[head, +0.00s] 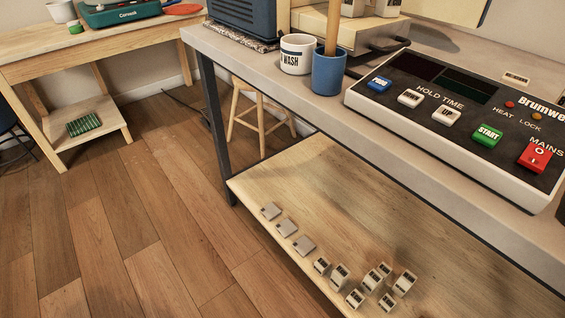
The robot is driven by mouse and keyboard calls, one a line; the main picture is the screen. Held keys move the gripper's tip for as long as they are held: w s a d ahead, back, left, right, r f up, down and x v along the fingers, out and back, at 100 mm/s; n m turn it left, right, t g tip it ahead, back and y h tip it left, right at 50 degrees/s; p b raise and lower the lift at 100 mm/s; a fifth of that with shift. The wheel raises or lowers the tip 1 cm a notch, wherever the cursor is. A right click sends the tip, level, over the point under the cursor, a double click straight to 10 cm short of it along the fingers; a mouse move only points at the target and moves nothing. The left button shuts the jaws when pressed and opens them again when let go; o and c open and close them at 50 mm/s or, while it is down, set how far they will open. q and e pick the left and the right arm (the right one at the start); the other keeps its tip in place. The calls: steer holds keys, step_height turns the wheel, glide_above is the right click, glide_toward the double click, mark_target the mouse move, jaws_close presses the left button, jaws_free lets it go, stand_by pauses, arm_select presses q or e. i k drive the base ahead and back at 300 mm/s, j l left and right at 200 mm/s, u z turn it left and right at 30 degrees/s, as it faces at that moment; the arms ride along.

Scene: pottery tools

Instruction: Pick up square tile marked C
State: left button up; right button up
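On the wooden lower shelf (330,200), several small pale pieces lie near its front edge. Three are flat square tiles: one at the far left (270,211), one in the middle (286,228) and one to the right (303,246). Each has a small dark mark, too small to read, so I cannot tell which is marked C. To their right stand several small blocks with dark labels (340,277), also unreadable. Neither of my grippers shows in the head view.
Above the shelf, a grey bench holds a Brumwell control panel (462,120), a white WASH mug (297,55) and a blue cup (329,72). A dark table leg (213,135) stands at the shelf's left corner. A wooden stool (262,115) stands behind. The floor at left is clear.

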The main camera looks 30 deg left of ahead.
mark_target(270, 211)
steer(key=u, duration=0.95)
steer(key=i+j+z, duration=0.15)
steer(key=z, duration=1.05)
steer(key=i+j+z, duration=0.1)
steer(key=j+z, duration=0.3)
steer(key=j, duration=0.35)
steer(key=j+z, duration=0.35)
steer(key=j, duration=0.4)
steer(key=j+z, duration=0.4)
steer(key=j, duration=0.35)
steer(key=k+j, duration=0.1)
steer(key=j, duration=0.4)
steer(key=k+j, duration=0.1)
steer(key=j, duration=0.45)
steer(key=k+j, duration=0.1)
steer(key=j, duration=0.95)
steer(key=k+z, duration=0.05)
